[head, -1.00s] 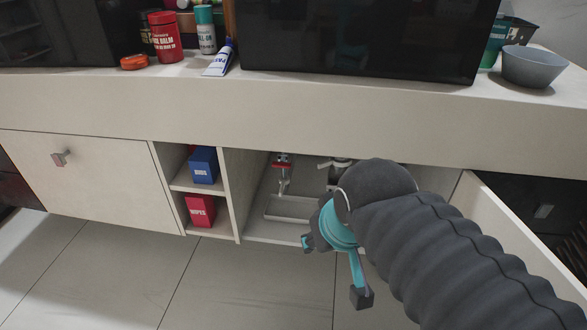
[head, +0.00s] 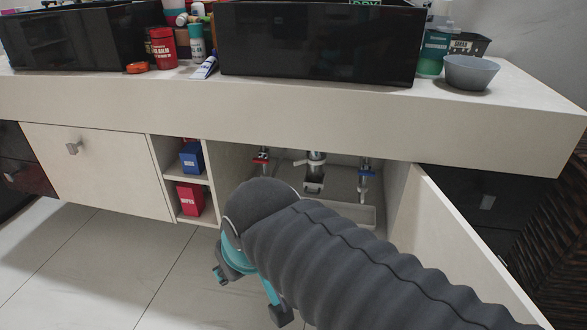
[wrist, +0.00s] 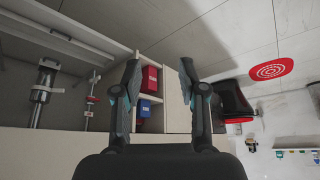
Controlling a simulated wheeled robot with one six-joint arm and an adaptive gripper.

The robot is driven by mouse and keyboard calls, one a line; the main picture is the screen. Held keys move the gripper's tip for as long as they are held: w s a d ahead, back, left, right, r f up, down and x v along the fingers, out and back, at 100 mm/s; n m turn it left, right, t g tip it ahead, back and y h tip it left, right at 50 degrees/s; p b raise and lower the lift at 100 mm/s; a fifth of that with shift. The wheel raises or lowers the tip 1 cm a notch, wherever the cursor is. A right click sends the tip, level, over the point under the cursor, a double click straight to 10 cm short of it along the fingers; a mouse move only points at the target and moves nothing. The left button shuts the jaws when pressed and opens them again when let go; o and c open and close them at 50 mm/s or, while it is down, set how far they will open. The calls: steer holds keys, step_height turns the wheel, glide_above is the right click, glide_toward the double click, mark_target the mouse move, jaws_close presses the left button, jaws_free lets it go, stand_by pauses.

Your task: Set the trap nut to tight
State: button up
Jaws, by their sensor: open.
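The drain trap (head: 316,165) hangs in the open cabinet under the counter, with a pale block-like part (head: 313,185) at its lower end. It also shows at the left of the wrist view (wrist: 42,83), as a silver pipe with a pale collar. I cannot make out which part is the trap nut or how it is turned. My gripper (head: 251,296) is open and empty, low in front of the cabinet, to the left of the trap and apart from it. Its two spread fingers (wrist: 158,68) show in the wrist view. My arm hides part of the cabinet floor.
A red-handled valve (head: 261,160) is left of the trap, a blue-handled valve (head: 366,172) right of it. A tray (head: 352,212) lies below. The open door (head: 470,250) stands at right. Shelves with a blue box (head: 191,158) and red box (head: 190,198) are at left.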

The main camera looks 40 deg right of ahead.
steer(key=w+d+f+m+g+h+p, duration=0.1)
steer(key=w+d+g+h+p, duration=0.1)
steer(key=w+d+g+h, duration=0.5)
steer(key=w+d+f+m+g+h+p, duration=0.1)
steer(key=w+d+f+h+p, duration=0.2)
steer(key=d, duration=0.9)
steer(key=n+t+h+p, duration=0.35)
steer(key=t+h, duration=0.25)
steer(key=h, duration=0.2)
glide_toward(296, 165)
steer(key=shift+n, duration=0.45)
steer(key=d, duration=0.3)
steer(key=w+d, duration=0.1)
steer(key=d, duration=0.3)
steer(key=w+d, duration=0.1)
steer(key=d, duration=0.2)
steer(key=shift+w+d+r, duration=0.15)
steer(key=shift+d+r, duration=0.1)
steer(key=shift+d, duration=0.1)
steer(key=shift+c, duration=0.3)
jaws_close()
